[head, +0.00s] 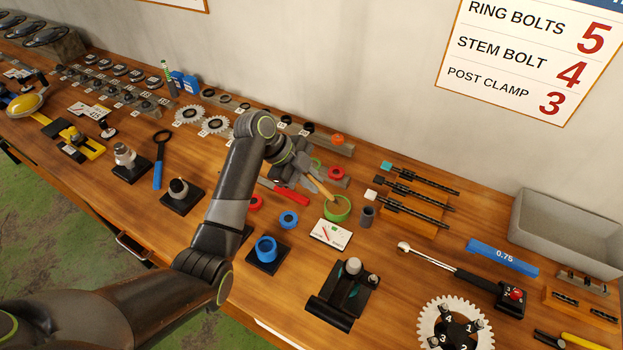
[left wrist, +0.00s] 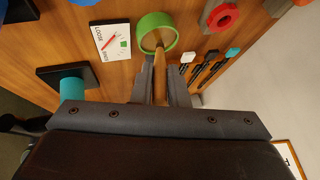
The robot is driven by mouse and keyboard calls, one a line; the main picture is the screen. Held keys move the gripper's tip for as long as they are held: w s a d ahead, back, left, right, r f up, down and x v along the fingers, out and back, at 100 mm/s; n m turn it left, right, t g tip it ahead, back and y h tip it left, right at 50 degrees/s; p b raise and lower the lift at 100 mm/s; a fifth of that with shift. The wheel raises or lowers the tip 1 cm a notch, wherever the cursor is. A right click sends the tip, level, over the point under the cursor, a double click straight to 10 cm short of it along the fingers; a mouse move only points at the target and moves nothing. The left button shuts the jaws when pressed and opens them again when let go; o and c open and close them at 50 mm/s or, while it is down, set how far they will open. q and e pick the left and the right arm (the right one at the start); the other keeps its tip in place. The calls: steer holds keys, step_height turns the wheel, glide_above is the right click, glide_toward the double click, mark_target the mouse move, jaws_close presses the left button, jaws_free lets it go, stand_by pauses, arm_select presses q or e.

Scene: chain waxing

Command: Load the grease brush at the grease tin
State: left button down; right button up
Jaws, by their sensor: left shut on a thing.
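The grease tin is a green round tin (head: 338,216) standing on the bench right of centre in the head view. It also shows at the top of the left wrist view (left wrist: 141,36). My left gripper (head: 303,171) is shut on the grease brush, which has a tan wooden handle (head: 319,187). The brush slants down toward the tin, and its lower end is at the tin's opening. In the left wrist view the brush (left wrist: 160,76) runs from between the fingers to the tin. Its bristles are hidden, so I cannot tell how deep they reach. My right gripper is out of view.
A white card (head: 331,234) lies in front of the tin, and a grey cup (head: 367,216) stands close to its right. Dark bolts with coloured heads (head: 412,200) lie further right. A red-handled tool (head: 291,195) lies left of the tin. The wall rises behind the bench.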

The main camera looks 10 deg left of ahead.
arm_select(q)
step_height(320, 180, up, 7)
steer(key=p, duration=0.6)
steer(key=shift+f, duration=0.15)
stand_by(0.6)
